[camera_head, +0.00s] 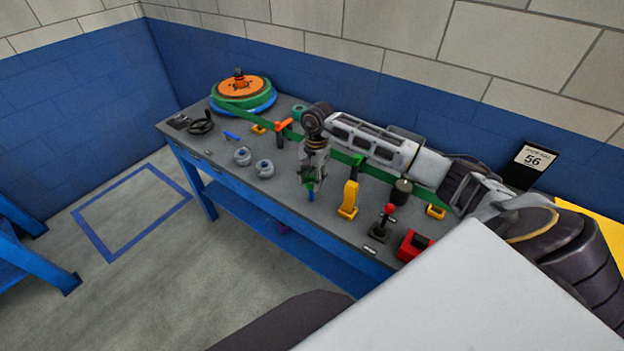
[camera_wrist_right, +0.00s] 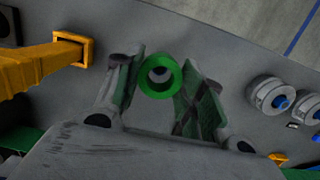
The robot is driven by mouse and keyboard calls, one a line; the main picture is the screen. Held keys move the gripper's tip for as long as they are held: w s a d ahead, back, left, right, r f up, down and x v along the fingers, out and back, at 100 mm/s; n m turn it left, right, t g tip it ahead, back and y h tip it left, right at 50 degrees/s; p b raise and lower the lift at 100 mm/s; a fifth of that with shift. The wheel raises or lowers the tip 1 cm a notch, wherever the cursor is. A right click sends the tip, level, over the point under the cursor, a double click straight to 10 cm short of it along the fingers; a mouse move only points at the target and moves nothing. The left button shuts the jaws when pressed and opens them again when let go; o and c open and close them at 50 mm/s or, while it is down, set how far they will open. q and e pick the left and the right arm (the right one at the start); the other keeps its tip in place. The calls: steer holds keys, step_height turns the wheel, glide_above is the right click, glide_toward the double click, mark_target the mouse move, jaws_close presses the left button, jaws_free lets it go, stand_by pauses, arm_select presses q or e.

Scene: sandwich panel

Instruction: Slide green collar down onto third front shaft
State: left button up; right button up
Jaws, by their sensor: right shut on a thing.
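My right gripper (camera_head: 311,184) points down over the front part of the grey panel table (camera_head: 222,175). It is shut on the green collar (camera_wrist_right: 160,77), which sits between the two fingertips in the wrist view. A little of the green collar shows at the fingertips in the head view (camera_head: 309,184). A blue shaft (camera_head: 311,196) shows just below the gripper. Whether the collar is around it or above it, I cannot tell. Two grey collars (camera_head: 243,156) (camera_head: 264,168) sit to the left in the front row, with blue centres in the wrist view. My left gripper is out of view.
A yellow handle (camera_head: 349,198) stands close right of the gripper. Further right are a red-knobbed lever (camera_head: 383,222), a black cylinder (camera_head: 401,192) and a red box (camera_head: 412,244). An orange lever (camera_head: 283,127) and a green-and-orange wheel (camera_head: 241,90) stand back left.

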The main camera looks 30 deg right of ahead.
mark_target(312, 192)
steer(key=shift+f+b, duration=1)
steer(key=shift+f, duration=0.1)
stand_by(0.6)
steer(key=shift+f+b, duration=1.9)
steer(key=shift+f, duration=0.4)
steer(key=shift+f, duration=0.1)
steer(key=o, duration=1.1)
steer(key=shift+r+p, duration=2.2)
steer(key=shift+r, duration=3.05)
